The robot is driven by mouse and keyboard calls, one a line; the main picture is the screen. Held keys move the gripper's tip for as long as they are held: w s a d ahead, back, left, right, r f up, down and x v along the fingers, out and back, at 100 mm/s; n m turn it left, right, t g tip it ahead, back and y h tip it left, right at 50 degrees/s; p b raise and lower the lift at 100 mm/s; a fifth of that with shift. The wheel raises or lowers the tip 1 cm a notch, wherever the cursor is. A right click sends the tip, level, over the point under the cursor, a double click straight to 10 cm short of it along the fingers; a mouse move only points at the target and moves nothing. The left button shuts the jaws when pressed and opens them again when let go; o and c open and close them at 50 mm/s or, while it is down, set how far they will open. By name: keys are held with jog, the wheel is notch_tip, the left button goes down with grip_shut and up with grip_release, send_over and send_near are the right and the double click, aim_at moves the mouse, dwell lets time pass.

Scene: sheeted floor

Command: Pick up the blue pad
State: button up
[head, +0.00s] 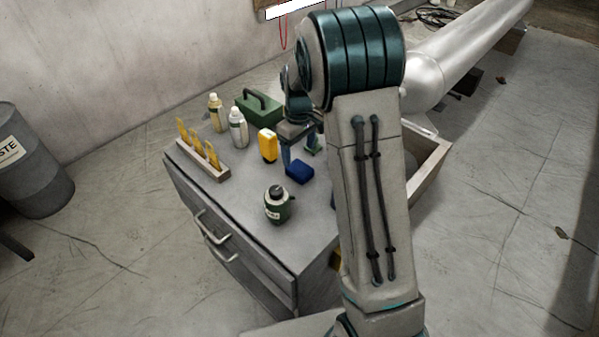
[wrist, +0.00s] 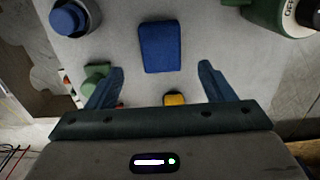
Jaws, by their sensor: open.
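The blue pad (head: 299,172) lies flat on the grey cabinet top (head: 235,205) in the head view. In the wrist view the blue pad (wrist: 160,47) is a rounded block near the top middle. My gripper (head: 301,152) is above the cabinet top, close to the pad; its fingers are partly hidden by my arm. In the wrist view my gripper (wrist: 162,68) is open and empty, with one finger to each side of the pad's line. The pad appears ahead of the fingertips, not clasped between them.
A dark green canister (head: 277,206) stands in front of the pad, and a yellow item (head: 267,146) behind it to the left. A rack (head: 203,160), pale bottles (head: 238,128) and a green toolbox (head: 262,107) stand farther left and back. A blue-topped container (wrist: 68,20) is left in the wrist view.

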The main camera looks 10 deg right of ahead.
aim_at(299, 168)
jog(key=shift+s+f, duration=0.2)
jog(key=shift+f, duration=2.85)
jog(key=c, duration=1)
